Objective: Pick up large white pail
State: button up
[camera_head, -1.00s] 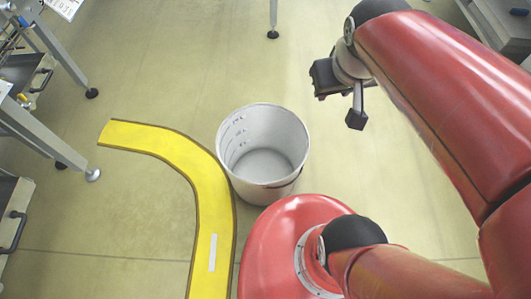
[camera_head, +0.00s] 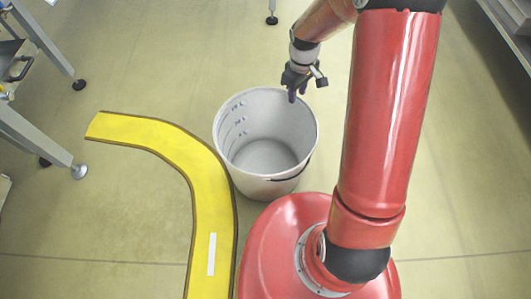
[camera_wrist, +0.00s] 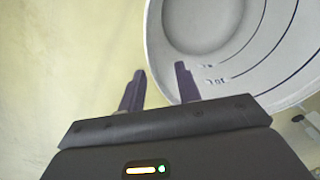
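The large white pail (camera_head: 236,135) stands upright on the floor in front of my red base in the head view. It is open at the top and looks empty, with dark level marks on its inner wall. My gripper (camera_head: 294,97) is near the pail's far right rim, pointing down. I cannot tell whether that finger touches the rim.
A yellow floor strip (camera_head: 206,215) with dark edges curves past the pail's left side. A grey unit (camera_head: 510,30) is at the upper right. The floor right of my arm is clear.

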aim_at(298, 98)
jog(key=f, duration=0.3)
jog(key=f+b, duration=0.1)
jog(key=f, duration=0.2)
jog(key=shift+w+d+f, duration=0.1)
jog(key=shift+w+d, duration=0.05)
jog(key=shift+d, duration=0.05)
jog(key=shift+c, duration=0.3)
grip_shut()
dwell(0.8)
